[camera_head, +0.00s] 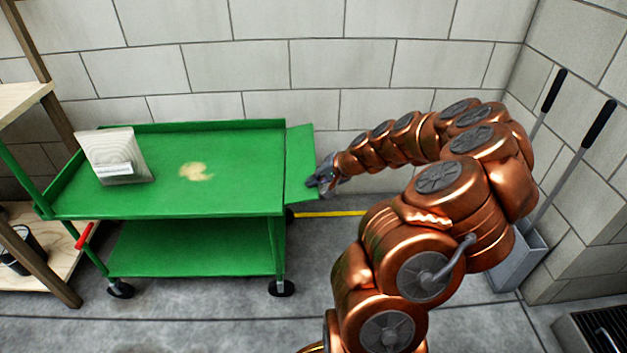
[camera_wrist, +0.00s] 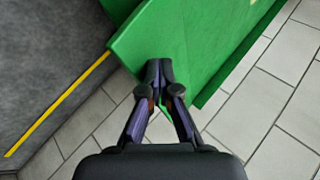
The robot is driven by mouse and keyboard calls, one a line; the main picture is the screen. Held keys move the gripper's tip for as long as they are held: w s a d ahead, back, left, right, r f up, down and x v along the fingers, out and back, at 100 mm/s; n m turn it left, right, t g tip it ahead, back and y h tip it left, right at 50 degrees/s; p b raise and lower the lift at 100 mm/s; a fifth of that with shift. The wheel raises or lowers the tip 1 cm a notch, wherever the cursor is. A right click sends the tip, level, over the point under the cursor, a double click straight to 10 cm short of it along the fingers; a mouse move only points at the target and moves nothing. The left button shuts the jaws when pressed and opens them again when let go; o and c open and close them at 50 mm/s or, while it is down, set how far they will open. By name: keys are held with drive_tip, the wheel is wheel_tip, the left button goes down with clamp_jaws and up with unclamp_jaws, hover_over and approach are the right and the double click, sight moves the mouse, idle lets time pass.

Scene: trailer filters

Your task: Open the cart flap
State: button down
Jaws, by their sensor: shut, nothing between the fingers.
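The green cart (camera_head: 110,203) stands against the wall at left centre. Its flap (camera_head: 300,160) is a flat green panel at the right end, sticking out to the right beside the top tray; its exact tilt is hard to judge. In the wrist view the flap (camera_wrist: 190,35) fills the top middle. My gripper (camera_head: 316,182) is at the flap's outer right edge, near its front corner. In the wrist view my gripper (camera_wrist: 159,66) has its fingertips together, empty, overlapping the flap's near edge. I cannot tell whether they touch it.
A whitish boxed item (camera_head: 115,155) sits on the cart's top tray, left of a pale stain. A wooden shelf (camera_head: 50,262) stands left. A grey bin (camera_head: 517,262) with long-handled tools stands in the right corner.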

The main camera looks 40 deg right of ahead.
drive_tip(key=shift+r, duration=0.1)
drive_tip(key=shift+r+p, duration=0.3)
drive_tip(key=shift+r, duration=0.1)
wheel_tip(320, 180, up, 4)
drive_tip(key=shift+w+a+f+p, duration=0.1)
drive_tip(key=shift+a+p, duration=0.05)
drive_tip(key=shift+p, duration=0.8)
drive_tip(key=f+p+v, duration=0.1)
drive_tip(key=v, duration=0.8)
drive_tip(key=shift+s+d, duration=0.3)
drive_tip(key=shift+s, duration=0.05)
drive_tip(key=shift+r, duration=0.1)
